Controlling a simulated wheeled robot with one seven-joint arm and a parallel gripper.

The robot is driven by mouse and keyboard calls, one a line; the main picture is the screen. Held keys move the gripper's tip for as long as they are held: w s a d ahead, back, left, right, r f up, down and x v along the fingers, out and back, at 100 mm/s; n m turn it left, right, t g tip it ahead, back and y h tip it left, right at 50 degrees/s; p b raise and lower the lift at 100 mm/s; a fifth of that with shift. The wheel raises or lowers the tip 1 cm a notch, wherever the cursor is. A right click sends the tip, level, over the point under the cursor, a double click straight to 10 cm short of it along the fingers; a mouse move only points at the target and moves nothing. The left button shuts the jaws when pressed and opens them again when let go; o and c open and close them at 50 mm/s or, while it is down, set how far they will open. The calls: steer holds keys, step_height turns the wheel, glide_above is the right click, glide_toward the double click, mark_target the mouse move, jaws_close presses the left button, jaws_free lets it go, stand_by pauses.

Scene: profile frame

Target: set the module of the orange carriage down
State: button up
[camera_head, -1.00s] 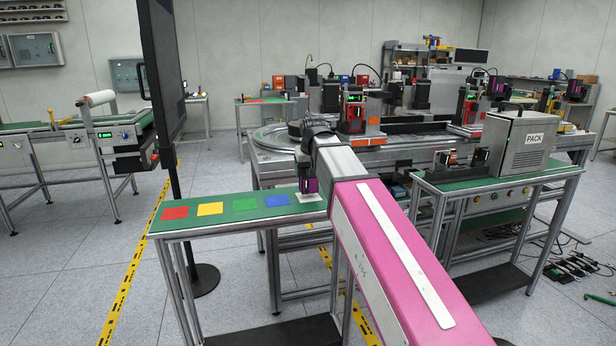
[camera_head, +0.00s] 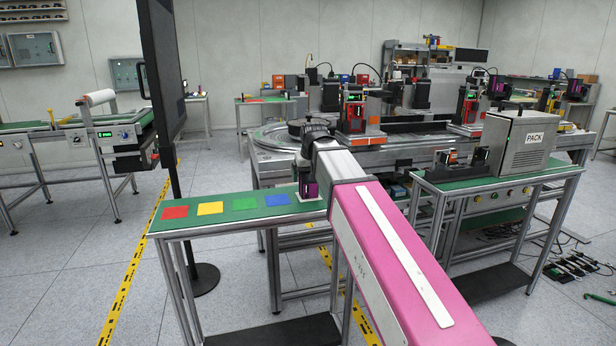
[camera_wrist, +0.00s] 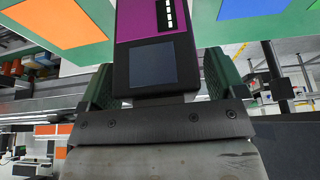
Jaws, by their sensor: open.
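My gripper (camera_wrist: 158,80) is open around the module, with a finger on either side. In the head view the gripper is mostly hidden by my pink arm. An orange-based carriage (camera_head: 362,140) stands on the line behind.
The green table (camera_head: 180,226) also bears red (camera_head: 175,212), yellow (camera_head: 210,208), green (camera_head: 245,203) and blue (camera_head: 277,200) squares, all bare. A dark upright panel (camera_head: 162,70) stands at its left. A PACK machine (camera_head: 520,140) stands on the right bench.

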steer(key=v, duration=1.2)
